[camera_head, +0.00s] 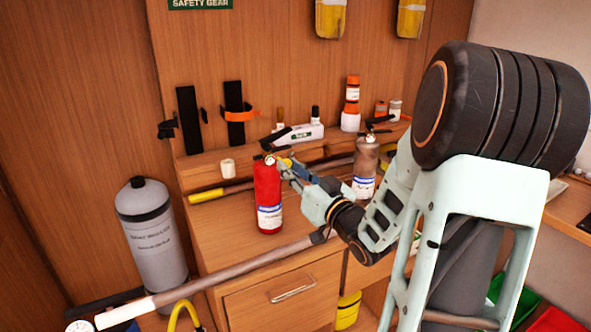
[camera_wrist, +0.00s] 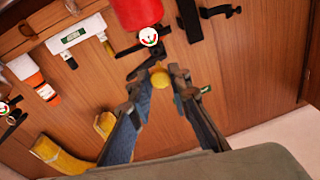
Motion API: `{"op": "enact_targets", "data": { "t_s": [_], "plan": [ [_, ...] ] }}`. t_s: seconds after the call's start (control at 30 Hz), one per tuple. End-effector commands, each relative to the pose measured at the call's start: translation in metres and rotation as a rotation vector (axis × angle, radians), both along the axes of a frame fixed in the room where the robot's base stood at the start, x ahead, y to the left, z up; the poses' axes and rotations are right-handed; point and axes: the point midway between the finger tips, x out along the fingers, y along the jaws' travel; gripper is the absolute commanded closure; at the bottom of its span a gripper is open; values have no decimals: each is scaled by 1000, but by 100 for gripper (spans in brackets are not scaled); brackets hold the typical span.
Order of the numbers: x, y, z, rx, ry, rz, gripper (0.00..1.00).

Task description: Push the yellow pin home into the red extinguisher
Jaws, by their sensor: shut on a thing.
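The red extinguisher (camera_head: 268,195) stands upright on the wooden counter, with a black handle and a small round gauge on top. In the wrist view its red body (camera_wrist: 138,12) and gauge (camera_wrist: 149,37) show at the top edge. My gripper (camera_head: 290,169) is just right of the extinguisher's head. In the wrist view my gripper (camera_wrist: 161,78) is shut on the yellow pin (camera_wrist: 159,79), whose round yellow part shows between the fingertips. The pin points towards the extinguisher's head. I cannot tell whether its tip is in the hole.
A brown-grey extinguisher (camera_head: 365,172) stands to the right of my gripper. A long pole (camera_head: 235,265) crosses in front of the counter. A grey cylinder (camera_head: 152,235) stands at left.

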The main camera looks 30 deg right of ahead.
Motion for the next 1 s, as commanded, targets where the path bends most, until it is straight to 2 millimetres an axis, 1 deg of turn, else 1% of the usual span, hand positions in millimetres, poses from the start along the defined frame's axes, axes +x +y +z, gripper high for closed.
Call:
{"op": "enact_targets", "data": {
  "t_s": [0.07,0.23,0.37,0.7,0.83,1.0],
  "plan": [
    [-4,-7,1,3,-16,0,100],
    [-1,-8,2,2,-28,5,100],
    [9,-6,2,2,-26,4,100],
    [41,-2,1,1,-27,4,100],
    [49,-1,1,0,-26,3,100],
    [54,-1,2,2,-25,2,100]
  ]
}}
